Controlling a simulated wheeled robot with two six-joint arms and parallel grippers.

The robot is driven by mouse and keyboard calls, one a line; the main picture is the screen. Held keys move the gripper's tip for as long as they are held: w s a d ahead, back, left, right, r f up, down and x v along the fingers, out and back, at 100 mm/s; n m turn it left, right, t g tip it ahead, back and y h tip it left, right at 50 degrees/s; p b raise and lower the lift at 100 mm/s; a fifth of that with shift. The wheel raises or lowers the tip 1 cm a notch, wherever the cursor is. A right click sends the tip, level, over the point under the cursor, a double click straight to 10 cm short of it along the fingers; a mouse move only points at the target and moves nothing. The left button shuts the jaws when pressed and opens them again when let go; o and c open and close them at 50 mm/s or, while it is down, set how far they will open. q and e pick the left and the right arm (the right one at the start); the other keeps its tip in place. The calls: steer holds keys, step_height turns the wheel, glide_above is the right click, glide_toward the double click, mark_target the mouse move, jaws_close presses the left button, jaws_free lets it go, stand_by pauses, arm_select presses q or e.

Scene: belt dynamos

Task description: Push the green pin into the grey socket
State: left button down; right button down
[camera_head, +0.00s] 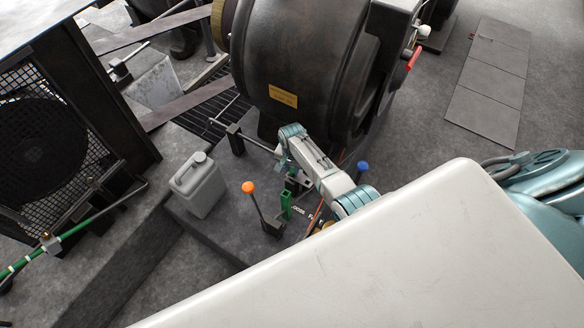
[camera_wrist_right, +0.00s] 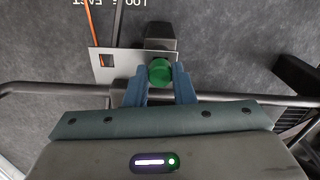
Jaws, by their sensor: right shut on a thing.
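The green pin (camera_wrist_right: 160,71) shows its round end in the right wrist view, between the two blue fingers of my right gripper (camera_wrist_right: 160,88). The gripper is shut on it. Just past the pin is a light grey plate (camera_wrist_right: 120,66) with a small dark opening on its left, and a dark block (camera_wrist_right: 161,32) behind it. I cannot tell which part is the grey socket or whether the pin has entered it. In the head view my right gripper (camera_head: 291,183) is low beside the levers and partly hidden by my arm. My left gripper is not in view.
An orange-knobbed lever (camera_head: 249,188) and a blue-knobbed lever (camera_head: 362,166) stand on either side of my right arm. A grey jerrycan (camera_head: 199,186) stands to the left. The large dark dynamo (camera_head: 300,60) rises behind. A dark rail (camera_wrist_right: 50,88) crosses the wrist view.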

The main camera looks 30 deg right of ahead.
mark_target(292, 170)
steer(key=shift+f, duration=0.25)
steer(key=c, duration=1.1)
jaws_free()
steer(key=shift+c, duration=0.2)
steer(key=shift+r, duration=0.4)
step_height(292, 170, up, 10)
steer(key=p, duration=0.1)
